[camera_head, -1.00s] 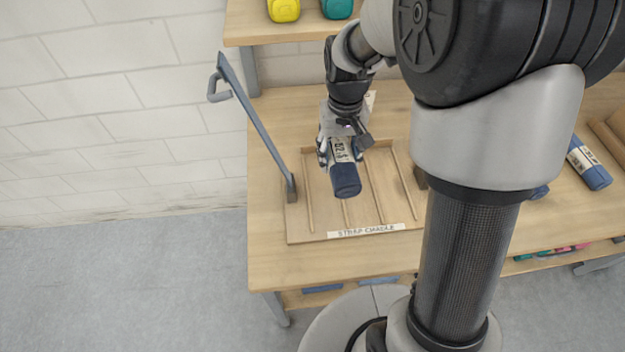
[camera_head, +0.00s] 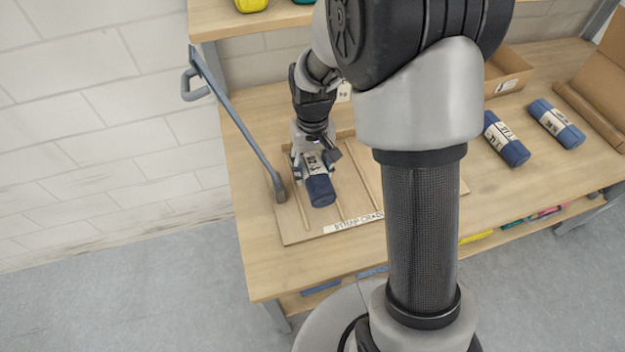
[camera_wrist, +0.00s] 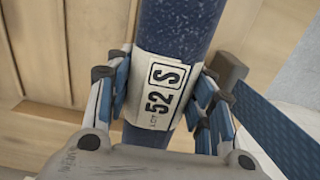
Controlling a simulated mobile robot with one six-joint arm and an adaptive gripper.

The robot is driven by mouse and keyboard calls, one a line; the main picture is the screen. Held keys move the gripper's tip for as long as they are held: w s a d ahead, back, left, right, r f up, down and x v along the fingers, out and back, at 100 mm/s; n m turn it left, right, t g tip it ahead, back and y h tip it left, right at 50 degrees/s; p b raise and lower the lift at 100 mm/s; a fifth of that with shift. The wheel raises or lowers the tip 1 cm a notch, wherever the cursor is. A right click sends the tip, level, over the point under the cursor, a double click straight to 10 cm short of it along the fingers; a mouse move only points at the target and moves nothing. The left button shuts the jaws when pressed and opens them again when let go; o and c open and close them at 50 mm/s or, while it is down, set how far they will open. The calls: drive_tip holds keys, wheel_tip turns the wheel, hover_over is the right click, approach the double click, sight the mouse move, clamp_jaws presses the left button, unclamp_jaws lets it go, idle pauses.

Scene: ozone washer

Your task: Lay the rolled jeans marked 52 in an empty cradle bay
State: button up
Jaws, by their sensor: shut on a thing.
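The rolled jeans marked 52, a dark blue roll (camera_head: 320,190) with a white label, sit between the fingers of my gripper (camera_head: 314,165). In the wrist view the label on the blue roll (camera_wrist: 178,30) reads 52 and S. My gripper (camera_wrist: 157,88) is shut around the labelled part, one finger on each side. The strap cradle (camera_head: 352,204) is a flat wooden tray with thin ribs and a front label. The roll is over its left part, roughly along the ribs. I cannot tell whether it touches the tray. The visible bays look empty; my arm hides the right part.
A grey lever arm (camera_head: 240,125) slants up from the cradle's left side, close to my gripper. Two blue labelled rolls, one nearer (camera_head: 507,140) and one farther (camera_head: 556,123), lie to the right. An open carton (camera_head: 508,78) stands behind. A shelf (camera_head: 225,22) overhangs the back.

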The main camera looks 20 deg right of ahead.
drive_tip(key=shift+f+b, duration=0.6)
drive_tip(key=shift+f, duration=1.5)
drive_tip(key=shift+f, duration=0.25)
drive_tip(key=o, duration=1.3)
